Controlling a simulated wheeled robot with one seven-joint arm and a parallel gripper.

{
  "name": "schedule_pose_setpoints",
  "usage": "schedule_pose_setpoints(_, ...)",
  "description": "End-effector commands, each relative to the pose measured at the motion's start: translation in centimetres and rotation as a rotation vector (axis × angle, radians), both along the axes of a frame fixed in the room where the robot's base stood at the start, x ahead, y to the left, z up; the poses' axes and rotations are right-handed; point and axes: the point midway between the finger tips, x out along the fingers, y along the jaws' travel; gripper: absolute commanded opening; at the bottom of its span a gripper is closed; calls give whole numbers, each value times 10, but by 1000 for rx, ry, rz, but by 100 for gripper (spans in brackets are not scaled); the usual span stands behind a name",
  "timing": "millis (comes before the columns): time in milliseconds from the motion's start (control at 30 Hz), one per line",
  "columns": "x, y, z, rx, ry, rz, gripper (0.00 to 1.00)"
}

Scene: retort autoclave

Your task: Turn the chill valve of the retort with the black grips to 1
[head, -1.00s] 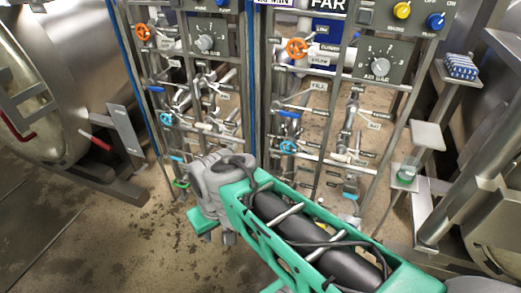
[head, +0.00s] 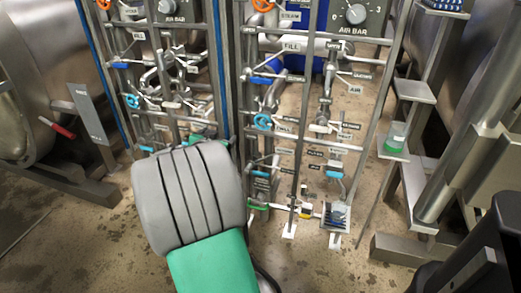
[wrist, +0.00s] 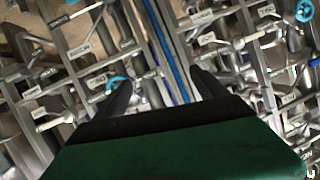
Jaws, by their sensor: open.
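Two pipe racks stand side by side. The right rack has a blue handwheel (head: 262,122) below a blue fill lever (head: 263,80), with a small label beside it that is too small to read surely. The left rack has a similar blue handwheel (head: 131,101). A blue wheel also shows left of my fingers in the wrist view (wrist: 116,83), and another at the top right. My gripper (wrist: 160,80) is open and empty, pointing at the racks, with blue and grey uprights between its fingers. In the head view my arm hides it. I see no black grips clearly.
A retort with a red grip (head: 57,128) stands at the left. An orange steam wheel (head: 262,4) and an AIR BAR dial (head: 355,14) sit above. A shelf stand (head: 414,90) is right of the racks. A dark shape fills the lower right. Floor is clear at the lower left.

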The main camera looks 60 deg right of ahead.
Motion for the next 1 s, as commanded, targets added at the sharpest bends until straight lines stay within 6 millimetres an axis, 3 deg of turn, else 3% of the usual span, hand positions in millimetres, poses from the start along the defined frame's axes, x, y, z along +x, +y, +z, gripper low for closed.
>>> schedule_pose_setpoints(33,-27,-39,-35,-79,-42,-81,83)
schedule_pose_setpoints(100,-57,-76,-38,-188,-95,-152,83)
schedule_pose_setpoints(233,-87,-105,-33,-297,-138,-204,83)
schedule_pose_setpoints(700,-78,-177,-27,-313,-144,-207,83)
schedule_pose_setpoints(1000,-76,-182,-25,-312,-143,-204,83)
